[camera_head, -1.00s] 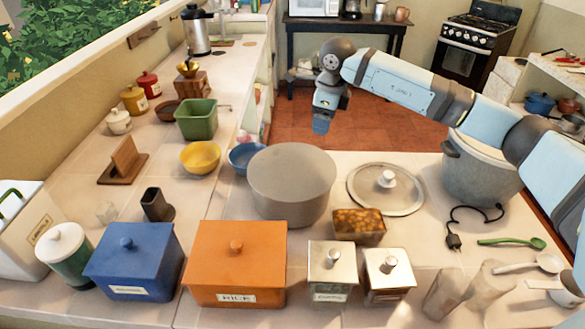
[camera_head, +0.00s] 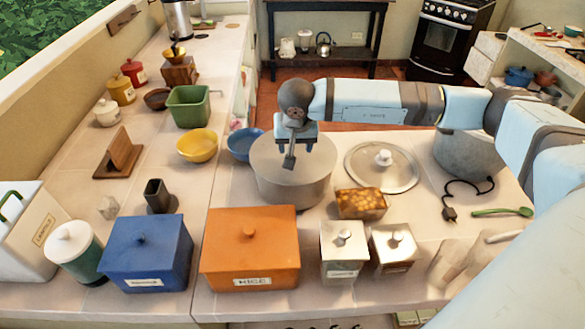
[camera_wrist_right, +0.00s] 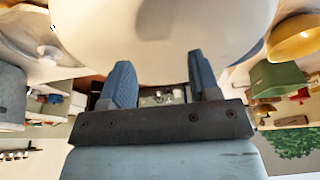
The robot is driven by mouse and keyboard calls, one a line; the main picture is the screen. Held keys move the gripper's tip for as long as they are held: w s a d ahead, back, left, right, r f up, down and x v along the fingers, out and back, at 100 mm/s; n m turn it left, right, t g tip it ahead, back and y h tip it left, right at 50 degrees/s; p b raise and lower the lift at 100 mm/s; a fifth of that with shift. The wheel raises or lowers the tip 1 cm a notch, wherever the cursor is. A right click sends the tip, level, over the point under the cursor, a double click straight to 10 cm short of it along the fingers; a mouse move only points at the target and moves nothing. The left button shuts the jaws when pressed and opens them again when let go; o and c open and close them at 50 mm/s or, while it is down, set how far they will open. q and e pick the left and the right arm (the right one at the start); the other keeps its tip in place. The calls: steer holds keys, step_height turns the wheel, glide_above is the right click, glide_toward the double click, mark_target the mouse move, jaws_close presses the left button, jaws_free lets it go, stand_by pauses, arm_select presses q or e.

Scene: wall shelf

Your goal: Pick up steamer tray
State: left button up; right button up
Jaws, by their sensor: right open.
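The steamer tray seems to be the large round grey vessel (camera_head: 290,180) at the middle of the counter; its smooth curved surface also fills the top of the right wrist view (camera_wrist_right: 160,25). My right gripper (camera_head: 305,150) hangs over its far side in the head view. In the right wrist view its two blue fingers (camera_wrist_right: 162,80) are apart, with nothing between them, close to the vessel's edge. I cannot tell whether they touch it. My left gripper is not in view.
A glass lid (camera_head: 382,168) and a large grey pot (camera_head: 468,155) stand to the right. Blue (camera_head: 243,143) and yellow (camera_head: 197,146) bowls are to the left. In front are an orange box (camera_head: 250,250), a food-filled container (camera_head: 361,204) and metal canisters (camera_head: 344,252).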

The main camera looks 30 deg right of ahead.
steer(key=x, duration=0.3)
steer(key=shift+w, duration=0.1)
steer(key=shift+p+x, duration=0.85)
steer(key=shift+x, duration=1.85)
steer(key=shift+w, duration=0.1)
jaws_close()
steer(key=shift+r, duration=0.1)
step_height(320, 180, up, 33)
steer(key=p, duration=1)
